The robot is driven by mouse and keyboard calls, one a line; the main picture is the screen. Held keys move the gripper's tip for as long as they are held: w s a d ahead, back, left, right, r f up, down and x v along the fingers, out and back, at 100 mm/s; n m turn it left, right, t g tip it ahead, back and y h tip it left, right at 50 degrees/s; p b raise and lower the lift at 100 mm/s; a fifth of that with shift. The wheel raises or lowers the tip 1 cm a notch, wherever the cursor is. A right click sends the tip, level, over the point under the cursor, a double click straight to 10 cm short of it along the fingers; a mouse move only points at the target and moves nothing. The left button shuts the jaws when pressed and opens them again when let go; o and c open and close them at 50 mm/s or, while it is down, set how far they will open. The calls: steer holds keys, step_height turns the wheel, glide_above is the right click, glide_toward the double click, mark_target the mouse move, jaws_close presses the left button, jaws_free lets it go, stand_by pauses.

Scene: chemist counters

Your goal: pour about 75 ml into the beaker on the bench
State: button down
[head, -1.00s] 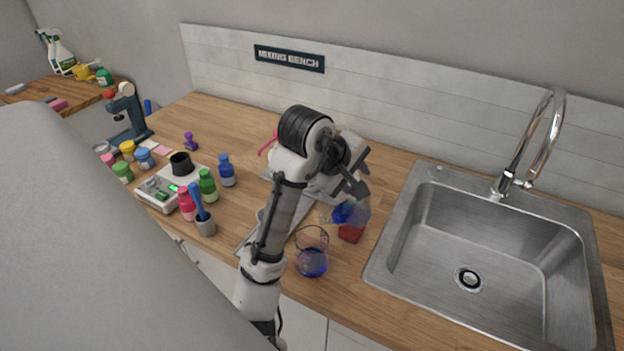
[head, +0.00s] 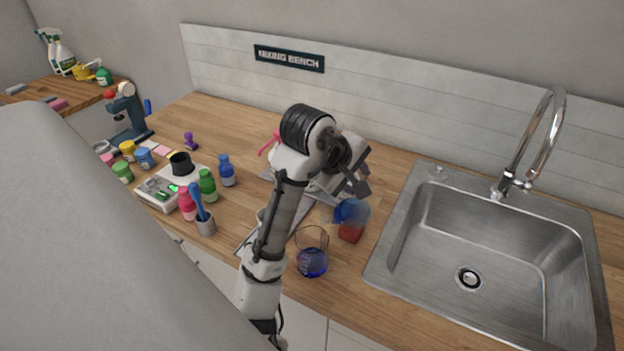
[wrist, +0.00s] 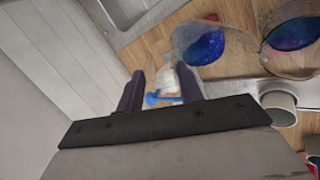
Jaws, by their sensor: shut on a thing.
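The beaker (head: 312,240) stands upright on the wooden bench, left of the sink, with blue liquid in its lower part. It also shows at the right edge of the wrist view (wrist: 289,22). My gripper (wrist: 160,82) is shut on a clear vessel (head: 352,211) with blue liquid inside, held just right of the beaker and higher. In the wrist view the vessel (wrist: 205,42) lies beyond the fingertips, beside the beaker and apart from it. No stream of liquid shows between them. The vessel's exact tilt and its grasped part are hard to make out.
A red object (head: 350,234) sits on the bench below the held vessel. The steel sink (head: 470,235) with its faucet (head: 535,140) is to the right.

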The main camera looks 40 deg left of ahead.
steer(key=shift+r, duration=0.45)
stand_by(0.5)
steer(key=shift+w+f, duration=0.1)
steer(key=shift+w, duration=0.1)
steer(key=shift+w+d+g, duration=0.1)
steer(key=shift+w+g, duration=1)
steer(key=shift+w, duration=0.15)
steer(key=shift+w+d+r+g, duration=0.1)
steer(key=shift+w+r+g, duration=0.1)
steer(key=shift+w+g, duration=0.7)
steer(key=shift+w+d+f+g+y+b, duration=0.1)
steer(key=shift+w+f+g+b, duration=0.15)
steer(key=shift+w+f+g, duration=0.4)
steer(key=shift+w+d+f+g+y+b, duration=0.1)
steer(key=shift+w+f+g+b, duration=0.1)
steer(key=shift+w+f+g, duration=0.5)
steer(key=shift+w+d+f+g+y+b, duration=0.1)
steer(key=shift+w+f+g+b, duration=0.2)
steer(key=shift+w, duration=0.65)
